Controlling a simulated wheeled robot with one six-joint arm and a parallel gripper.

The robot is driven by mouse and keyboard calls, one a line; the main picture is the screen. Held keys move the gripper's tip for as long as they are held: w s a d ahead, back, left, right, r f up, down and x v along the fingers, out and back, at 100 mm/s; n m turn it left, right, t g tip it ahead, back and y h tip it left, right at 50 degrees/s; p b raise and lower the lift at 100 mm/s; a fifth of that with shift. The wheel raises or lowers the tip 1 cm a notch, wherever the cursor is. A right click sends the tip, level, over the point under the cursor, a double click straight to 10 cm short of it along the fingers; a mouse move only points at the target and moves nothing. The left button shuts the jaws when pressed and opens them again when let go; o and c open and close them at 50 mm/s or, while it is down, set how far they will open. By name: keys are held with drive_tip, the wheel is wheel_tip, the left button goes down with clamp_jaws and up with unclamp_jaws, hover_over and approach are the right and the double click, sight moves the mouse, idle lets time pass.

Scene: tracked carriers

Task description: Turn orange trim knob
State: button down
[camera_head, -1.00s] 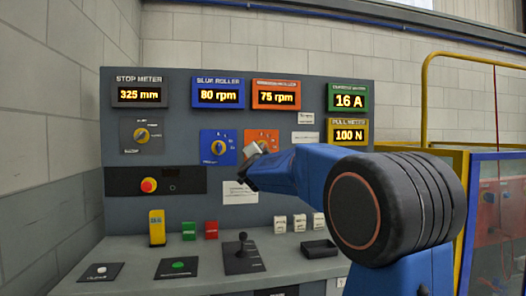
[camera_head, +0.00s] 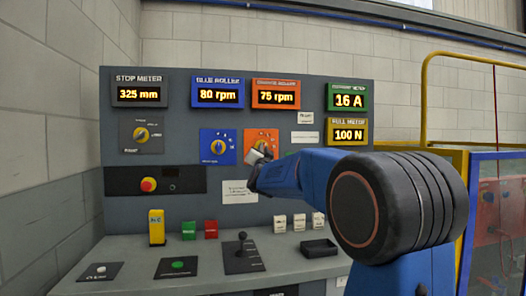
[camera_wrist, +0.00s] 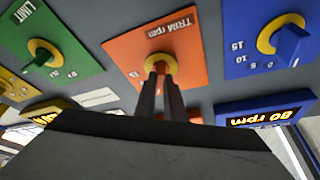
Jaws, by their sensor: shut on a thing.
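The orange trim plate (camera_head: 272,134) is on the console's upright panel, right of the blue dial plate. In the wrist view the orange plate (camera_wrist: 185,45) reads "TRIM rpm". Its trim knob has a yellow collar (camera_wrist: 160,60); the knob grip is mostly hidden between my fingers. My gripper (camera_wrist: 161,80) is shut on the knob, with both fingers reaching to the collar. In the head view my gripper (camera_head: 259,154) is at the lower part of the plate and covers part of the knob. The orange display (camera_head: 275,95) above reads 75 rpm.
The blue dial (camera_head: 218,147) is close on the left, under a display reading 80 rpm. A green LIMIT plate (camera_wrist: 60,35) is beside the trim plate in the wrist view. A red button (camera_head: 148,185) and a lever (camera_head: 242,245) are lower on the console.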

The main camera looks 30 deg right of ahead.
drive_tip(key=c, duration=1.8)
unclamp_jaws()
drive_tip(key=shift+c, duration=0.2)
drive_tip(key=v, duration=1.7)
drive_tip(key=shift+s+f, duration=0.15)
drive_tip(key=shift+s, duration=0.05)
